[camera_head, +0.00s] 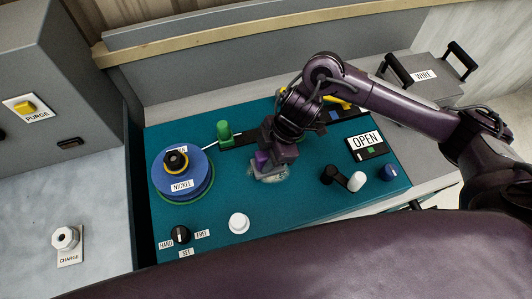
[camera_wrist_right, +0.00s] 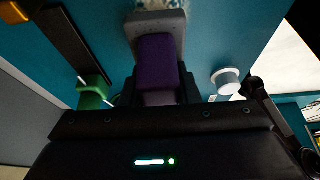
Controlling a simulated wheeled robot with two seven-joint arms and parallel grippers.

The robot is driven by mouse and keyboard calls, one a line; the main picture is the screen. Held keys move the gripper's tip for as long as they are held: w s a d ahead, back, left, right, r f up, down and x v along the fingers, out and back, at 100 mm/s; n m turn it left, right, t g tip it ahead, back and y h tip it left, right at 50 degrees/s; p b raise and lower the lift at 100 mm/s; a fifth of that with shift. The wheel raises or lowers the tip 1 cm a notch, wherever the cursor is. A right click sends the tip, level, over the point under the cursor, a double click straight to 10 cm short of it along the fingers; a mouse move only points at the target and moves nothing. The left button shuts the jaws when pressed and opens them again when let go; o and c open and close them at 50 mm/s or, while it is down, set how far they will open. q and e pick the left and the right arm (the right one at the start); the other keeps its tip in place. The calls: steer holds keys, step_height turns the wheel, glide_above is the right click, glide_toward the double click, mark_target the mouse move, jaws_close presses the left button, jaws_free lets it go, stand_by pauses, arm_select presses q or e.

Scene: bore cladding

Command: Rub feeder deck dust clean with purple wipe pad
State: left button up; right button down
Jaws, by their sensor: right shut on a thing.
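The teal feeder deck (camera_head: 300,206) fills the middle of the head view. A pale dust patch (camera_head: 281,177) lies near its centre, partly hidden under the pad. My right gripper (camera_head: 280,150) is shut on the purple wipe pad (camera_head: 263,160), directly above this patch. In the right wrist view the pad's purple block (camera_wrist_right: 158,62) sits between the fingers, with its grey base (camera_wrist_right: 160,22) beyond it. The pad looks low at the deck; I cannot tell for sure whether it touches. My left gripper is not in view.
A blue nickel spool (camera_head: 198,172) and a green knob (camera_head: 224,131) stand left of the pad. A black-and-white lever (camera_head: 355,182), a blue knob (camera_head: 390,172) and the OPEN panel (camera_head: 366,142) are to the right. A white button (camera_head: 238,222) and black selector (camera_head: 181,234) are in front.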

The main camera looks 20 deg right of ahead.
steer(key=shift+f, duration=0.85)
arm_select(q)
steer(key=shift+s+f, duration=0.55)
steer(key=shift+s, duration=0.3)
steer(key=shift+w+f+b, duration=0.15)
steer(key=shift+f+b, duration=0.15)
steer(key=shift+b, duration=0.2)
arm_select(e)
steer(key=shift+f, duration=0.55)
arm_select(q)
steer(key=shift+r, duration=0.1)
arm_select(e)
steer(key=shift+w+r, duration=0.2)
steer(key=shift+w, duration=0.45)
arm_select(q)
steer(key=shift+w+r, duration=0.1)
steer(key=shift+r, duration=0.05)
steer(key=shift+p, duration=0.3)
arm_select(e)
steer(key=shift+s, duration=0.1)
